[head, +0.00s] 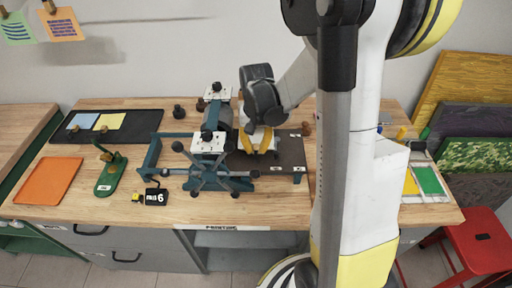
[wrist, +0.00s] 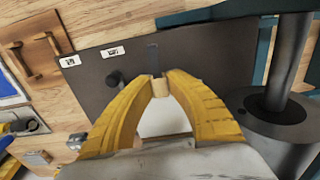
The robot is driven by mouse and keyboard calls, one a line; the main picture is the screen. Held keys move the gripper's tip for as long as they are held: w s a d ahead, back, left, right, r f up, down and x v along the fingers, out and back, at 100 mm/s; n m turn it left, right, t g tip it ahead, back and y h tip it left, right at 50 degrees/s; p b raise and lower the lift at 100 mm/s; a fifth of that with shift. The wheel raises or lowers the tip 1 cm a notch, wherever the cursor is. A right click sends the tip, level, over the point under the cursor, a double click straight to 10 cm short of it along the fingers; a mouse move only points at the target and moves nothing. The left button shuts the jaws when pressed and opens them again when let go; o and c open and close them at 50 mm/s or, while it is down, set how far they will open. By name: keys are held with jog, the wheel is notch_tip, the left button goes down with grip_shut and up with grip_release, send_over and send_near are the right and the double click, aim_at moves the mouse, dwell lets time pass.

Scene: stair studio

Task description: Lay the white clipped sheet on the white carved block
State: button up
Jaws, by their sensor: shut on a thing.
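My gripper (wrist: 160,84) is shut on a small tan clip (wrist: 160,89), held between its two yellow fingertips. A white surface (wrist: 165,120) shows between the fingers just behind the clip; it looks like the clipped sheet, with most of it hidden by the fingers and gripper body. In the head view my gripper (head: 254,149) points down over the dark bed of the blue press, close to the roller's right side. I cannot pick out the white carved block as separate from the sheet; the gripper may hide it.
The blue press (head: 210,181) with its spoked wheel stands left of my gripper. An orange tray (head: 48,180), a green tool (head: 110,173) and a black mat (head: 140,124) lie left. A red stool (head: 480,245) stands right.

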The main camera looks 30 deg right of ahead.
jog(key=o, duration=0.8)
jog(key=shift+o, duration=0.2)
jog(key=shift+r, duration=0.1)
jog(key=shift+r+p, duration=2.9)
jog(key=shift+r, duration=1.05)
